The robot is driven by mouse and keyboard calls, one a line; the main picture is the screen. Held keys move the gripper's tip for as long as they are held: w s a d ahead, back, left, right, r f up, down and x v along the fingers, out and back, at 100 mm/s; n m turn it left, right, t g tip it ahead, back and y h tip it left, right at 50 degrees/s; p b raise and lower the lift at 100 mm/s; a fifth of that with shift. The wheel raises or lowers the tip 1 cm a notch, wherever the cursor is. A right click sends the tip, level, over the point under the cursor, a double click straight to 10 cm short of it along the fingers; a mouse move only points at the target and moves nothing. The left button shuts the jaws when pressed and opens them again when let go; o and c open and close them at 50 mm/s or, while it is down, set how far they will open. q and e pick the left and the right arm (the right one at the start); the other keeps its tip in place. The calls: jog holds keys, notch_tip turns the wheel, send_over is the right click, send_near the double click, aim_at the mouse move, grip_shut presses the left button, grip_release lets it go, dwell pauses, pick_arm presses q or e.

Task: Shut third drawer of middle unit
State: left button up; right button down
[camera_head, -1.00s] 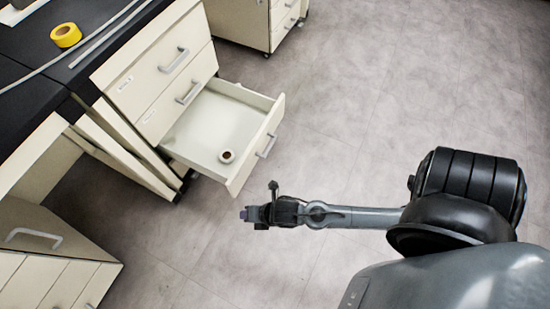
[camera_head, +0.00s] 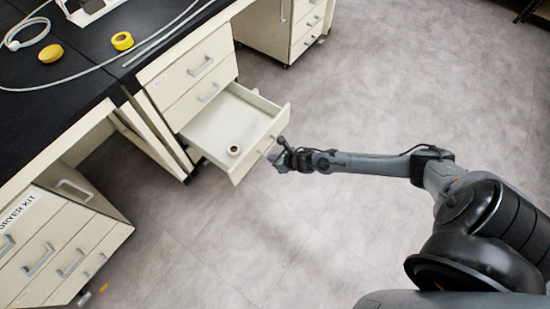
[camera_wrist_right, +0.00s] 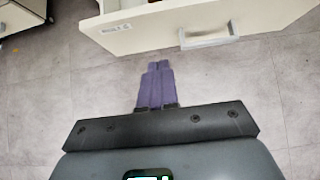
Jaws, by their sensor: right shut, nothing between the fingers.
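The third drawer (camera_head: 228,135) of the middle unit (camera_head: 190,77) is pulled far out in the head view, below two shut drawers. A small roll (camera_head: 233,150) lies inside it. My right gripper (camera_head: 277,160) is at the drawer's front, close to its handle (camera_head: 266,146); I cannot tell from the head view whether they touch. In the right wrist view, the shut purple fingers (camera_wrist_right: 157,70) are empty and point toward the drawer front (camera_wrist_right: 160,28), a little left of the handle (camera_wrist_right: 208,38), with a strip of floor between. My left gripper is not in view.
The black worktop (camera_head: 75,65) holds a yellow tape roll (camera_head: 122,41), a yellow round object (camera_head: 51,53) and pale cables. Another drawer unit (camera_head: 65,245) stands at lower left, and one (camera_head: 308,30) stands at the back.

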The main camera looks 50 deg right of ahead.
aim_at(251, 152)
jog(key=w+f+b, duration=0.1)
jog(key=w, duration=0.1)
jog(key=w+f+b, duration=0.2)
jog(key=w, duration=0.1)
jog(key=w+a+f+b, duration=0.1)
jog(key=w+b, duration=0.1)
jog(key=w, duration=0.1)
jog(key=shift+f, duration=0.35)
jog(key=shift+w+r, duration=0.15)
jog(key=shift+w, duration=0.55)
jog(key=shift+s, duration=0.15)
